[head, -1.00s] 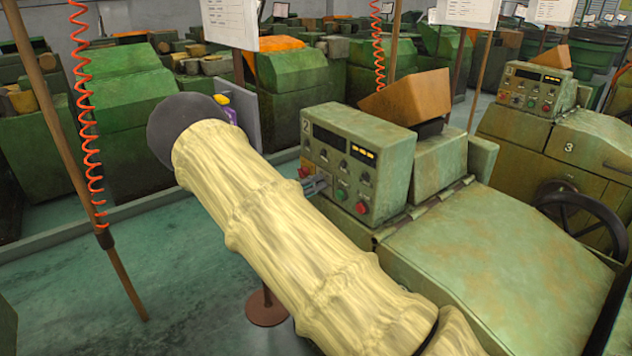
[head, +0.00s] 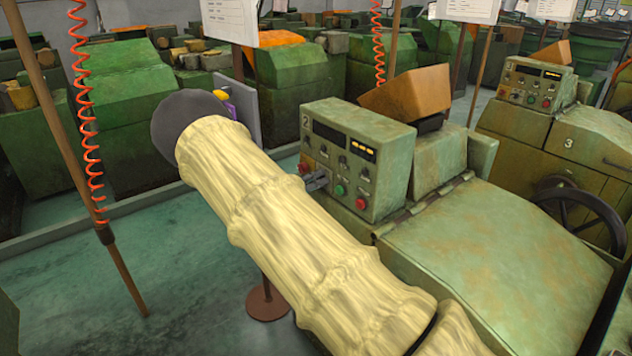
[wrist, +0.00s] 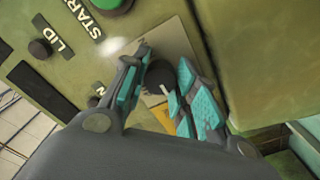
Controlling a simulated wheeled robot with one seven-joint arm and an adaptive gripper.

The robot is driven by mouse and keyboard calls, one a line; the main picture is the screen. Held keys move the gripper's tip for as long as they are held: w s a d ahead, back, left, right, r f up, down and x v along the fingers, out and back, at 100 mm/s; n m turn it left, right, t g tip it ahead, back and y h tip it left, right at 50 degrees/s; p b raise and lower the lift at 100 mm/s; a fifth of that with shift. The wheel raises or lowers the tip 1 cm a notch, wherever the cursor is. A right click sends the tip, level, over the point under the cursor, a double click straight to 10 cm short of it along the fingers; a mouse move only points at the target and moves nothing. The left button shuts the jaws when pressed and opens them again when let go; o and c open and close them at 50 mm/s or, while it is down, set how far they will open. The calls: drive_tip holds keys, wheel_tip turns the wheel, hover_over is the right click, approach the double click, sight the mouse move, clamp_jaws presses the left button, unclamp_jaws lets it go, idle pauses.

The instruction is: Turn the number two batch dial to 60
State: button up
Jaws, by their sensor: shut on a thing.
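The number 2 control box (head: 362,150) is green, with dark displays, several black knobs, and a green and a red button. My gripper (head: 318,181) is at the lower left of its front face, partly hidden by my pale-sleeved arm. In the wrist view my gripper (wrist: 160,85) has its teal-padded fingers on either side of a black dial (wrist: 157,74), and is shut on it. A small white mark shows beside the right finger.
A green START button (wrist: 112,5) and a black LID knob (wrist: 40,48) are close by in the wrist view. The number 3 machine (head: 560,140) stands right. Open floor (head: 190,260) lies left.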

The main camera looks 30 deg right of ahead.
drive_tip(key=shift+f+m+b, duration=0.15)
drive_tip(key=shift+m+b, duration=0.25)
drive_tip(key=shift+b, duration=0.1)
drive_tip(key=m+b, duration=2.2)
drive_tip(key=b, duration=0.5)
drive_tip(key=shift+m, duration=0.4)
drive_tip(key=o, duration=1)
